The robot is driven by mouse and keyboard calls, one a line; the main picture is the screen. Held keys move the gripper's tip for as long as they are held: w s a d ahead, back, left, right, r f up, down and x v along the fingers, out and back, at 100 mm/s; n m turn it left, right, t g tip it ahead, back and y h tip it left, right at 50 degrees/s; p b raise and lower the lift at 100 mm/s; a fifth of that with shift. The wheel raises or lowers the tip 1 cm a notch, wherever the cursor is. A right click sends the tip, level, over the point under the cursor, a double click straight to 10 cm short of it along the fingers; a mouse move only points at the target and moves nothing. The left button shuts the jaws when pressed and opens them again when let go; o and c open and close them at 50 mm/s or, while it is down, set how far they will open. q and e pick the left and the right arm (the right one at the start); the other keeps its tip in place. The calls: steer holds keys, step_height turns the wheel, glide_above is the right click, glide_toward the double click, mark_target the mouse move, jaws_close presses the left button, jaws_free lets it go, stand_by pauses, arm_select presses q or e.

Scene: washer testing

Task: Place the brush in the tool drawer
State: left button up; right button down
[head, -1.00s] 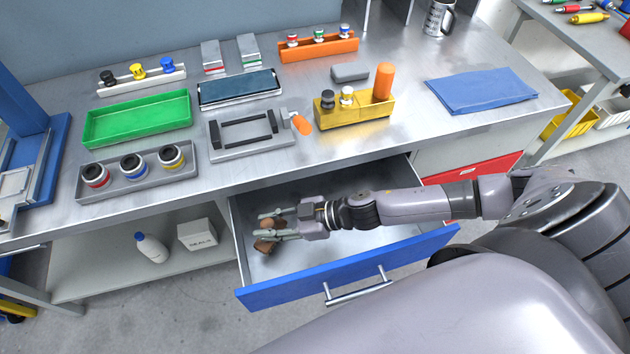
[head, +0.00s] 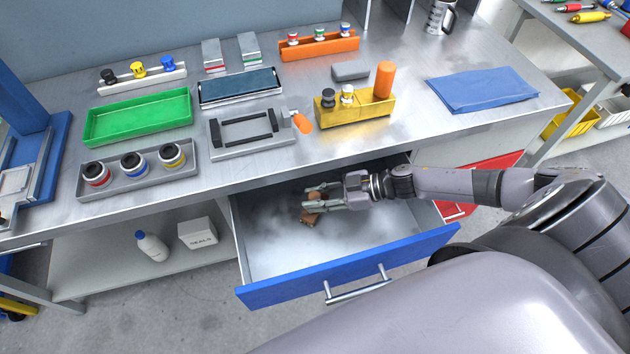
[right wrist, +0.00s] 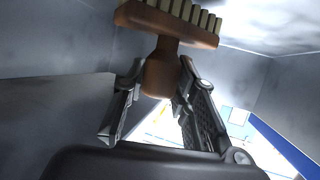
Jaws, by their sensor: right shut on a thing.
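The brush (head: 312,207) has a brown wooden body and is in my right gripper (head: 322,199), inside the open tool drawer (head: 265,255) with the blue front. In the right wrist view the brush (right wrist: 165,40) shows its pale bristles at the top. Its rounded handle is between the two fingers of my right gripper (right wrist: 160,90), which is shut on it. The brush is toward the back middle of the drawer, below the tabletop edge. I cannot tell whether it touches the drawer floor. My left gripper is not in view.
The blue drawer front (head: 350,267) stands pulled out, and the drawer's left and front floor is bare. The tabletop (head: 400,130) above holds a green tray (head: 137,117), a yellow block (head: 355,108) and a blue cloth (head: 482,89). A red drawer (head: 485,175) is at the right.

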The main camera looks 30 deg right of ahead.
steer(key=shift+a+f, duration=0.25)
steer(key=shift+f, duration=0.1)
steer(key=shift+f, duration=0.2)
steer(key=c, duration=1.3)
jaws_free()
steer(key=shift+s, duration=0.1)
steer(key=shift+r, duration=0.2)
steer(key=v, duration=0.6)
steer(key=shift+d+b, duration=0.15)
steer(key=shift+b, duration=0.2)
steer(key=shift+s+d+r, duration=0.3)
steer(key=shift+d, duration=0.15)
